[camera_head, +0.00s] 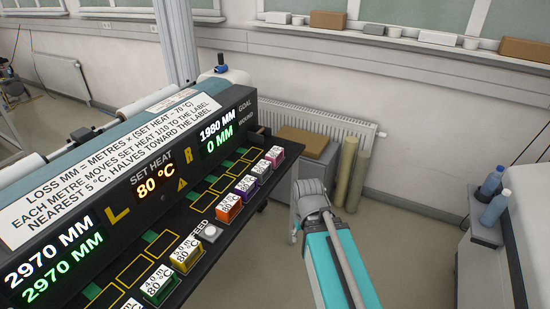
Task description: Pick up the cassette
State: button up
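Several small box-shaped cassettes with white labelled tops stand in a row on a dark shelf (180,222) along the front of the machine. From far to near they are pink (276,156), grey-green (262,169), purple (245,188), orange (229,208), yellow (186,256) and green (160,286). One more is cut off at the bottom edge (131,304). The yellow and green tops read 80 °C; other small print is hard to read. The frame does not show which cassette is meant. My teal and grey arm is right of the shelf; my gripper's fingers do not show.
A round white FEED button (212,231) sits between the orange and yellow cassettes. Yellow-outlined slots line the shelf behind them. The panel (150,185) shows left 2970/2970 MM, right 1980/0 MM, set heat 80 °C. Blue bottles (492,205) stand at right. Floor right of my arm is clear.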

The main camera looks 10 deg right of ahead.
aim_at(275, 156)
jog(key=u, duration=0.05)
jog(key=i, duration=1)
jog(key=z, duration=0.05)
